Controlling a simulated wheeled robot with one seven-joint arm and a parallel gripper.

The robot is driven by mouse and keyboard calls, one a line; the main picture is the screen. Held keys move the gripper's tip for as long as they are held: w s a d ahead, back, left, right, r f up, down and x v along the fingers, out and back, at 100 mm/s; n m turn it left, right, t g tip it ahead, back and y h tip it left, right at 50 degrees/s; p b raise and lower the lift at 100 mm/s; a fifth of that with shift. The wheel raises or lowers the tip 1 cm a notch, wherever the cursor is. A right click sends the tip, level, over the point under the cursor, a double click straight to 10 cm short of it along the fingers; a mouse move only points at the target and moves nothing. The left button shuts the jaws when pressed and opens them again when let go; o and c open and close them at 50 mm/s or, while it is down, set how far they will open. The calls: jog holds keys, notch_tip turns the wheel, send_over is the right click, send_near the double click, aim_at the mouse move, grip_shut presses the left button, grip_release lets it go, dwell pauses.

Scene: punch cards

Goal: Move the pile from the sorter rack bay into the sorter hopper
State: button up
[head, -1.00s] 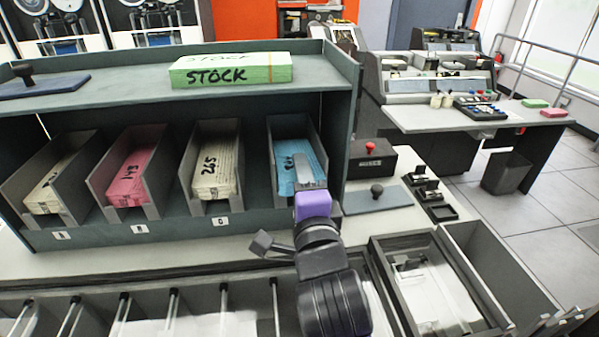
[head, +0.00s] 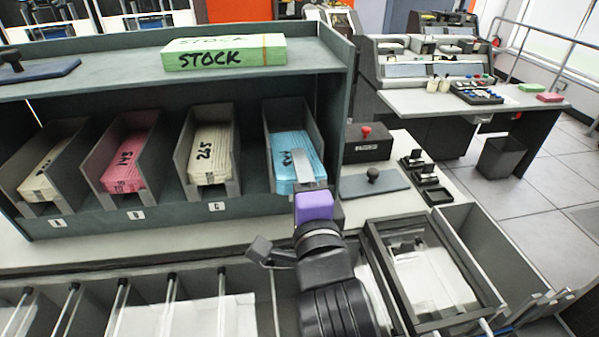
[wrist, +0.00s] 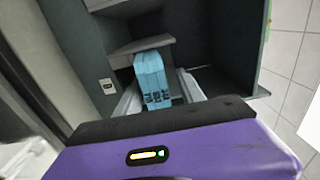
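The sorter rack (head: 130,225) has several sloping grey bays with card piles. The rightmost bay (head: 318,125) holds a blue pile (head: 290,150) with dark writing. My gripper (head: 311,173), purple with a pale grey tip, is at the front mouth of this bay and covers the pile's lower right corner in the head view. In the wrist view the blue pile (wrist: 152,80) lies between the bay's walls beyond my purple gripper body; contact is unclear. A dark-framed box (head: 375,245) with pale contents, possibly the hopper, is right of my arm.
Other bays hold cream (head: 45,170), pink (head: 128,160) and cream (head: 210,155) piles. A green STOCK block (head: 225,53) lies on the rack top. A black box with a red knob (head: 367,140) and a stamp pad (head: 375,185) are right of the rack. Slots with rods line the front.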

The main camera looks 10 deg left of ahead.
jog(key=shift+r+p, duration=0.2)
jog(key=shift+p, duration=0.65)
jog(key=shift+g+p, duration=0.5)
jog(key=shift+p, duration=0.25)
jog(key=shift+f, duration=0.15)
jog(key=shift+r, duration=0.45)
jog(key=shift+c, duration=0.4)
grip_shut()
